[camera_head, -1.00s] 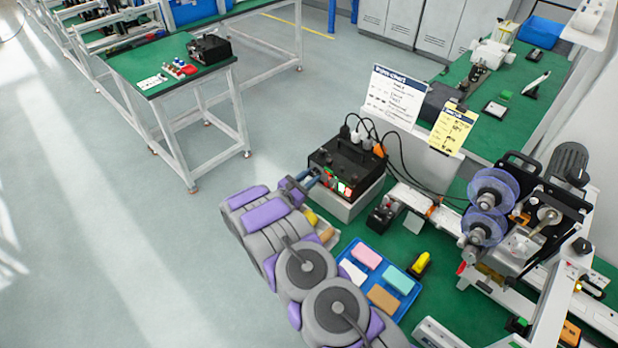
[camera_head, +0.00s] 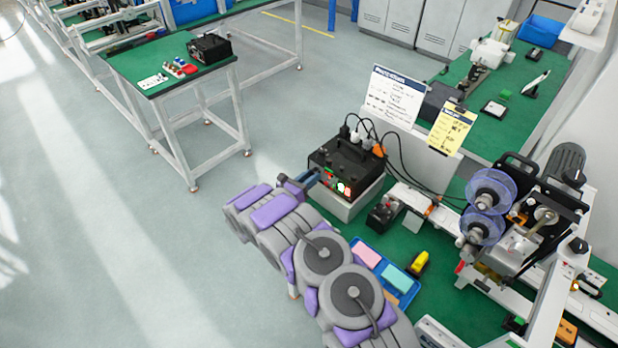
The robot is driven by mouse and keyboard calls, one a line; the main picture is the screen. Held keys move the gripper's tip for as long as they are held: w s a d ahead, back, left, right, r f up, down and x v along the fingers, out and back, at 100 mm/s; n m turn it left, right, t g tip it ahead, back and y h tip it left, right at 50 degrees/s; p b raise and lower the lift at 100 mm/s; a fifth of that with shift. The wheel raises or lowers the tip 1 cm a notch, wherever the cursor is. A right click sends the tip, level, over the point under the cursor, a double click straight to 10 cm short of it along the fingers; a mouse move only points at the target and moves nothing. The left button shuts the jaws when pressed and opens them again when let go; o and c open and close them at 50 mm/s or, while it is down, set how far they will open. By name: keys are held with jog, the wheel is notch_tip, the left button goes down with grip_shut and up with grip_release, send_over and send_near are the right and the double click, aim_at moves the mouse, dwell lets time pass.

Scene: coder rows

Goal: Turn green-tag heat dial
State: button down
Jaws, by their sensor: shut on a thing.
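A black control box (camera_head: 347,165) stands on a white base on the green bench. Its front face carries small lit red and white spots and a green spot near the left. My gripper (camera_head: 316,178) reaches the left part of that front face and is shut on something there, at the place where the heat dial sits. The dial itself is hidden by the fingers, and its turn angle cannot be seen. My grey and purple arm runs from the lower right up to the box.
A machine with clear reels (camera_head: 490,190) stands at right. Cables rise behind the box. Two paper signs stand behind.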

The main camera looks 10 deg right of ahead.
jog(key=shift+w+a+r+n+b, duration=0.1)
jog(key=shift+n+b, duration=0.05)
jog(key=shift+n, duration=0.45)
jog(key=shift+w+r+n+b, duration=0.1)
jog(key=shift+n+b, duration=0.05)
jog(key=shift+n, duration=0.45)
jog(key=c, duration=1.3)
grip_release()
jog(key=shift+o, duration=1)
jog(key=shift+f, duration=0.15)
jog(key=p+v, duration=0.1)
jog(key=v, duration=1.6)
jog(key=shift+a+p, duration=0.15)
jog(key=shift+p, duration=0.25)
jog(key=shift+s, duration=0.1)
